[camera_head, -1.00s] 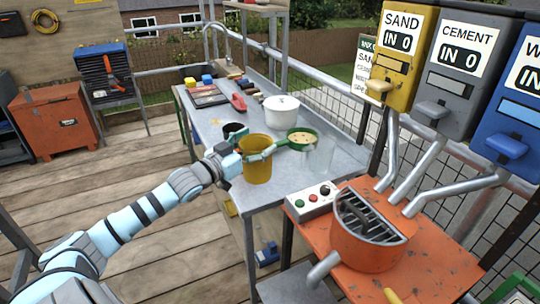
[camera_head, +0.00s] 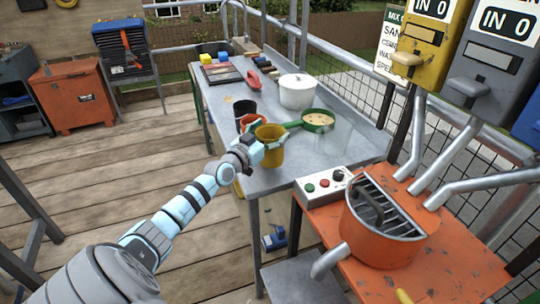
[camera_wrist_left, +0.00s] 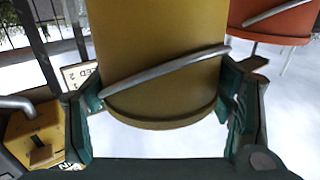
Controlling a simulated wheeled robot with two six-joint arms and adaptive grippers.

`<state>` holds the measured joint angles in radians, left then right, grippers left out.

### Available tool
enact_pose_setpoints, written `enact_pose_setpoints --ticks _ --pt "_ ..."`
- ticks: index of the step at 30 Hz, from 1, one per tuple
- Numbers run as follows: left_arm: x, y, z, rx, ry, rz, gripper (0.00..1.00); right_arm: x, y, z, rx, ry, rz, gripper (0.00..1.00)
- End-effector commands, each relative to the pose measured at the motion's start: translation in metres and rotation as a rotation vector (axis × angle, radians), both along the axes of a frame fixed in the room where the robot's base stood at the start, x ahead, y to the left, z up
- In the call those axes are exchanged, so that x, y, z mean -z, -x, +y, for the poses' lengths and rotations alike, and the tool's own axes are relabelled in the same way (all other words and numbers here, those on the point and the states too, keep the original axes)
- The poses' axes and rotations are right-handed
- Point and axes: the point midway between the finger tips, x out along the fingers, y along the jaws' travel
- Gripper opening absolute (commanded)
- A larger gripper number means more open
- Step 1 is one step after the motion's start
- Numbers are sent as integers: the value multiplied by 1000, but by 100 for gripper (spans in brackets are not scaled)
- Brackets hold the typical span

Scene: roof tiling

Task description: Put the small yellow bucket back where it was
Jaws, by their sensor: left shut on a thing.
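The small yellow bucket (camera_head: 270,150) is in my left gripper (camera_head: 264,144), at the near edge of the metal table (camera_head: 245,92). In the left wrist view the yellow bucket (camera_wrist_left: 155,60) fills the space between the two green fingers (camera_wrist_left: 165,110), its metal handle lying across it. The gripper is shut on it. An orange bucket (camera_head: 252,124) stands just behind it, partly hidden, and shows in the wrist view (camera_wrist_left: 280,25). I cannot tell whether the yellow bucket's base touches the table. My right gripper is not in view.
A black bucket (camera_head: 243,107) stands behind the orange one. A green pan (camera_head: 318,121), a clear container (camera_head: 334,138) and a white pot (camera_head: 297,91) are to the right. The orange mixer (camera_head: 380,238) and control box (camera_head: 322,186) stand at the near right.

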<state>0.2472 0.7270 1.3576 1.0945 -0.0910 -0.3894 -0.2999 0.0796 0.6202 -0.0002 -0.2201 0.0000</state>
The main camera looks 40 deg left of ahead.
Motion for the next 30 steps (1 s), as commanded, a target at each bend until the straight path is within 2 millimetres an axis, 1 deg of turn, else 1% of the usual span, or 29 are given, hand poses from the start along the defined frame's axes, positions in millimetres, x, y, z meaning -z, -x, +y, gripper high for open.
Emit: enact_pose_setpoints --ticks 1,3,5,10,14,15,17,18,19,28,30 --pt "14 0 1 -1 0 -1 14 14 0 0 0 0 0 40" --pt "30 1 1 -2 0 -1 14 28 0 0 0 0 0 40" --pt "38 1 1 -2 0 -1 14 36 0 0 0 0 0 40" --pt "34 1 1 -2 -1 -1 14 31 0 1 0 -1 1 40" --pt "35 1 1 -1 -1 -1 14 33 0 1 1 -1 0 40" --pt "36 1 1 -1 0 1 77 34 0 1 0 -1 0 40" --pt "36 1 1 -1 0 1 86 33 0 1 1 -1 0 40" --pt "35 1 1 -1 0 1 93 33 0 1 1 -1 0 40" --pt "35 1 1 -1 0 1 96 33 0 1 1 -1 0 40" --pt "35 1 1 -1 0 1 96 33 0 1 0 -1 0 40" --pt "33 1 1 -1 0 1 96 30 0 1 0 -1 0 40"
